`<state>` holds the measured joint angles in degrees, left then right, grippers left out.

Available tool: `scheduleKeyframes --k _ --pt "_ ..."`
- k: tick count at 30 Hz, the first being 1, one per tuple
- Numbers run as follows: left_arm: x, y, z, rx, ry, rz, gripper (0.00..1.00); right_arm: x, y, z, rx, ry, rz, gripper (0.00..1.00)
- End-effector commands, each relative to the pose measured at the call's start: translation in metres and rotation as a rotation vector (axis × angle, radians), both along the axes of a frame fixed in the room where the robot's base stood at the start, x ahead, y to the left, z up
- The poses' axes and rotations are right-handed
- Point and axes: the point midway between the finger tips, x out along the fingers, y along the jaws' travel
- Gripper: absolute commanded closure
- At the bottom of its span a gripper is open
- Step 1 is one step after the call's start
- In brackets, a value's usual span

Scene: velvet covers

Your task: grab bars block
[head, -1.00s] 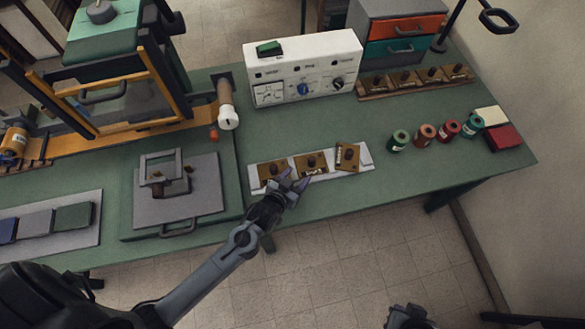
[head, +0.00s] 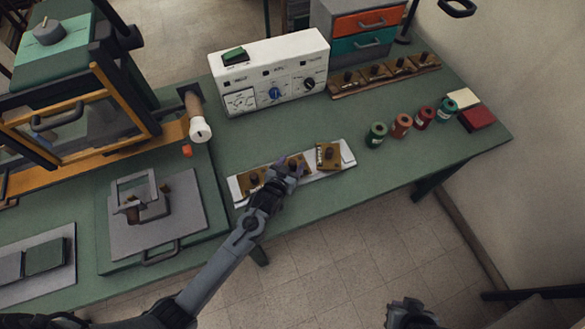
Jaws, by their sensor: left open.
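Three brass-coloured blocks with dark knobs stand in a row on a white tray (head: 348,158) at the table's front edge: a left block (head: 250,181), a middle block (head: 297,160) and a right block (head: 328,156). Their markings are too small to read, so I cannot tell which is the bars block. My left gripper (head: 287,170) is open at the middle block and hides part of it; I cannot tell whether it touches. My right gripper (head: 410,312) shows only in part at the bottom edge, and its jaws are unclear.
A white control box (head: 270,75) stands behind the tray. Several brass blocks sit on a wooden rack (head: 345,92) at the back. Several coloured spools (head: 401,125) stand at right. A grey plate with a clamp (head: 185,225) lies at left.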

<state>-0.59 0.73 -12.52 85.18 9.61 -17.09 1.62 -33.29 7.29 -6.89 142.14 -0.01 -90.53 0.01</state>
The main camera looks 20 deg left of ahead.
Motion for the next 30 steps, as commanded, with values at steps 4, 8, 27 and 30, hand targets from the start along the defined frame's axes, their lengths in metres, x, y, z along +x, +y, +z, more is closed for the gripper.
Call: scheduleKeyframes --k 4,8,27,30 --pt "0.018 -0.001 -0.007 0.0 0.001 0.0 0.4 0.0 0.0 -0.004 0.0 -0.001 0.0 1.0" --pt "0.026 -0.001 -0.01 0.0 0.0 0.0 0.4 0.001 0.0 -0.004 0.001 -0.002 -0.001 1.0" --pt "0.027 -0.001 -0.01 0.0 0.001 0.0 0.97 0.001 0.002 -0.004 0.011 0.0 -0.007 1.0" --pt "0.028 -0.001 -0.009 0.0 -0.002 0.0 1.0 0.001 0.002 -0.004 0.011 0.0 -0.007 1.0"
